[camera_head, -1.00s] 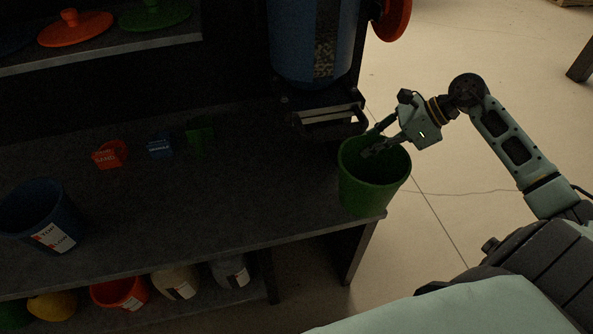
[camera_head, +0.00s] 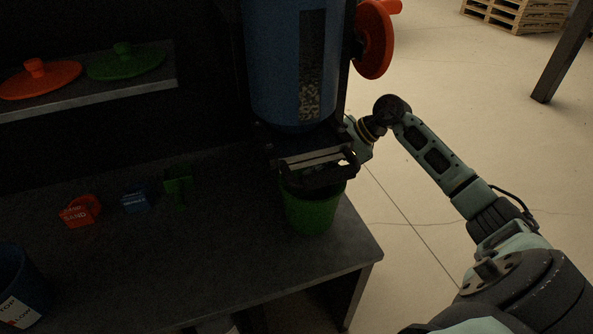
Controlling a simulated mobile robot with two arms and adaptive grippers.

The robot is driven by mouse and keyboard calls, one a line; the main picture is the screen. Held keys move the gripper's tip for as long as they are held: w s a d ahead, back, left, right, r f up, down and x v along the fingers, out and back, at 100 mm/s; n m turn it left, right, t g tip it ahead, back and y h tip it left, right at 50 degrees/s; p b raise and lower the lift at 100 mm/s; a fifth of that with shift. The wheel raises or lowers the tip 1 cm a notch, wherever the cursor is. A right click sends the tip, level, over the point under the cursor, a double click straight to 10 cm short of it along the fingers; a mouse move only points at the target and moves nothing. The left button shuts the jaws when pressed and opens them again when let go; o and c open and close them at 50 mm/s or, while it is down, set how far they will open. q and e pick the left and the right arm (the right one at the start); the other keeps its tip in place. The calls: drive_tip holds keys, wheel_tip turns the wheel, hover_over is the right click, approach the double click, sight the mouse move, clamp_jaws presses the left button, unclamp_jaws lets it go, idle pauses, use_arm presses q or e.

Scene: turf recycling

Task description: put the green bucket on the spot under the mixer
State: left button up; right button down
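The green bucket (camera_head: 311,212) is upright at the right end of the dark table, under the blue mixer (camera_head: 290,75). My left gripper is not in view. The spot under the mixer is hidden.
Small red (camera_head: 80,212), blue (camera_head: 136,200) and green (camera_head: 178,184) scoops stand on the table (camera_head: 225,255). A blue bucket (camera_head: 22,285) is at the left. A shelf holds red (camera_head: 40,80) and green (camera_head: 126,63) lids. A red wheel (camera_head: 373,40) juts from the mixer.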

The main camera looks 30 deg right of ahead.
sight(297, 172)
drive_tip(key=w+a, duration=0.2)
drive_tip(key=shift+w+a+r, duration=0.1)
drive_tip(key=shift+a+r, duration=0.1)
drive_tip(key=shift+a, duration=0.2)
drive_tip(key=shift+w+a+f, duration=0.1)
drive_tip(key=shift+f, duration=0.35)
drive_tip(key=shift+w+a+f, duration=0.1)
drive_tip(key=shift+f, duration=0.35)
drive_tip(key=shift+f, duration=0.1)
drive_tip(key=c, duration=2)
unclamp_jaws()
drive_tip(key=v, duration=1.2)
drive_tip(key=shift+s, duration=0.15)
